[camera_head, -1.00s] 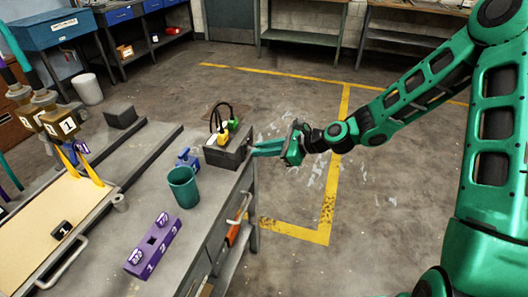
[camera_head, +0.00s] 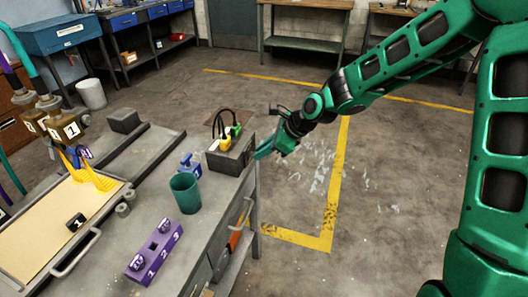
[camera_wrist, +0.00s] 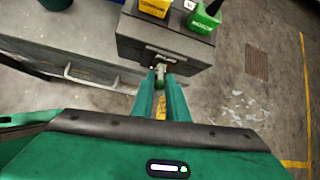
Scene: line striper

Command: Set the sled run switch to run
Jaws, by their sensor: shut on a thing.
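A dark grey box (camera_head: 230,158) sits at the right edge of the bench, with yellow and green plugs on top. In the wrist view the near face of the box (camera_wrist: 135,45) carries a small light plate with a short switch lever (camera_wrist: 160,70). My gripper (camera_wrist: 160,78) reaches this face, its two green fingers shut on the lever. In the head view my gripper (camera_head: 262,152) is at the box's right side, and the lever is hidden. I cannot read any marking for run on the switch.
A teal cup (camera_head: 186,194), a blue object (camera_head: 190,166) and a purple numbered block (camera_head: 154,252) stand on the bench. A drawer handle (camera_wrist: 88,78) sticks out below the bench edge. The floor to the right is clear.

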